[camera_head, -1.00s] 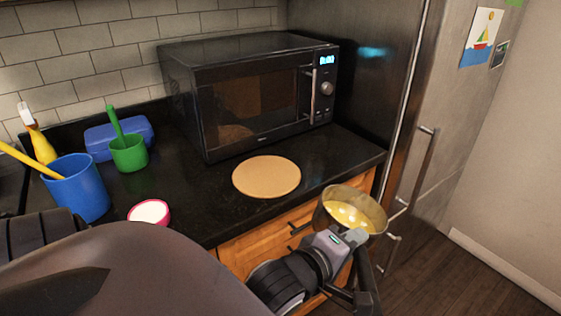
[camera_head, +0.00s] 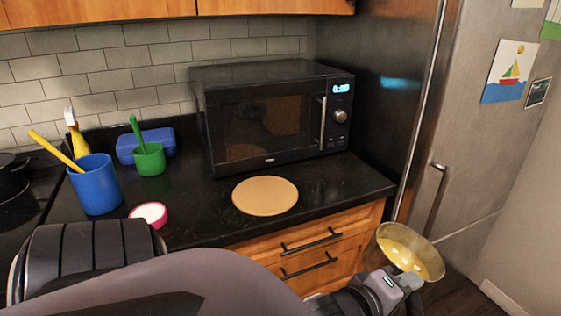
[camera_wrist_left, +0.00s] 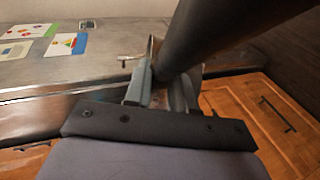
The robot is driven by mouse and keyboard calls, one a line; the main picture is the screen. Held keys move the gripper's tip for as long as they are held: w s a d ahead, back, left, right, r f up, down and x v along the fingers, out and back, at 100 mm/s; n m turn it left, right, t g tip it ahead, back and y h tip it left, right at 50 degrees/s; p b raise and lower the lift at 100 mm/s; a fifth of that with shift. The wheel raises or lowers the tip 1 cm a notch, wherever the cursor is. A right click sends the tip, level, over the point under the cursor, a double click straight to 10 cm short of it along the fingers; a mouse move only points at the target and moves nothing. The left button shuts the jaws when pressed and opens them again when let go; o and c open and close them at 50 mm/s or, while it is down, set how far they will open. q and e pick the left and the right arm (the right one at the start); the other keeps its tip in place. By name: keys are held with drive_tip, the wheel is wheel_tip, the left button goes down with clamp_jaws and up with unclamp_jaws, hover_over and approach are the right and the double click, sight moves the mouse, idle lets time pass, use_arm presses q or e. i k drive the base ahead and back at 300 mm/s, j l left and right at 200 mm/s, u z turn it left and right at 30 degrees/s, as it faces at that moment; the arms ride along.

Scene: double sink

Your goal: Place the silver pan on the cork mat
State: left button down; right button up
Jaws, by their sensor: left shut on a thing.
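The silver pan (camera_head: 422,246) is a round metal pan with yellow contents, at the lower right of the head view. It is held in the air in front of the fridge, to the right of the counter and tilted in the picture. My left gripper (camera_head: 408,281) is shut on its handle, which shows as a thick dark bar between the fingers in the left wrist view (camera_wrist_left: 225,38). The cork mat (camera_head: 265,195) is a tan disc lying flat and bare on the black counter, in front of the microwave. My right gripper is not in view.
The microwave (camera_head: 262,125) stands right behind the mat. A pink-rimmed white bowl (camera_head: 149,213), a blue cup (camera_head: 95,187), and a green cup (camera_head: 149,161) stand left of it. Wooden drawers with black handles (camera_head: 310,264) are below the counter edge. The fridge (camera_head: 470,120) is at the right.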

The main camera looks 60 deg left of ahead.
sight(278, 210)
drive_tip(key=i+l, duration=0.35)
drive_tip(key=l, duration=0.2)
drive_tip(key=i+l+u, duration=0.2)
drive_tip(key=l+u, duration=0.25)
drive_tip(key=u, duration=0.9)
